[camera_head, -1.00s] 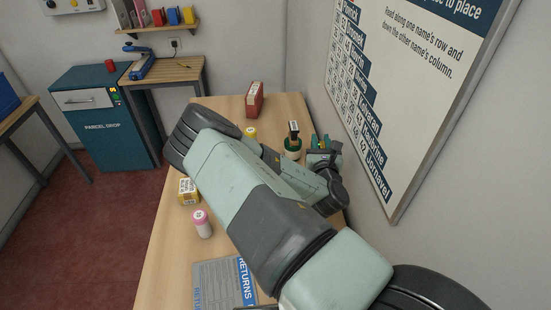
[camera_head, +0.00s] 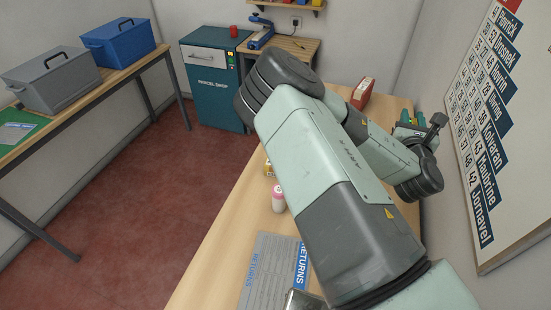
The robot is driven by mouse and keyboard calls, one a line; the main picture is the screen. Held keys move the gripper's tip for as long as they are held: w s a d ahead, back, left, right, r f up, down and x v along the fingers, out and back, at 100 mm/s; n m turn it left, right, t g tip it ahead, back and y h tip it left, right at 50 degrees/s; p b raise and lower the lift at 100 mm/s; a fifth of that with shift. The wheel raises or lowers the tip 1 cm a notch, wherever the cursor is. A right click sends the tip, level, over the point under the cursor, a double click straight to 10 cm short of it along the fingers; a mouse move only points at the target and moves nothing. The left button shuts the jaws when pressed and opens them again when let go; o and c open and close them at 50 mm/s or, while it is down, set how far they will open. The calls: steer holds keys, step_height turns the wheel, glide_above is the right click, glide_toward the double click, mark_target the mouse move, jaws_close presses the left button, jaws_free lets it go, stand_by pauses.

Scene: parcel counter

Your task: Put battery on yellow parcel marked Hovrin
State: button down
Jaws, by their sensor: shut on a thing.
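My arm reaches over the wooden counter, and its wrist is at the right, near the wall. A small yellow item (camera_head: 267,169) shows as a sliver at the left edge of my arm. I cannot read any name on it, nor tell if it is the yellow parcel. I cannot make out a battery in this view. My arm covers much of the counter.
A pink-and-white bottle (camera_head: 279,199) stands left of my arm. A returns sheet (camera_head: 268,270) lies at the near end. A red box (camera_head: 362,93) stands at the far end. A name board (camera_head: 505,130) hangs on the right wall.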

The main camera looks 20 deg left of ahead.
steer(key=s+a+n+g+y, duration=0.1)
steer(key=a+n+g+y, duration=0.4)
steer(key=a, duration=1.3)
steer(key=s+a+n+y, duration=0.1)
steer(key=a+n+y, duration=0.45)
steer(key=a, duration=1.25)
step_height(320, 180, down, 15)
steer(key=m+y, duration=0.1)
steer(key=y, duration=0.1)
steer(key=shift+w+d+r+m, duration=0.15)
steer(key=shift+d+r+m, duration=0.05)
steer(key=shift+d+m, duration=0.15)
steer(key=shift+f, duration=0.1)
steer(key=c, duration=0.9)
jaws_free()
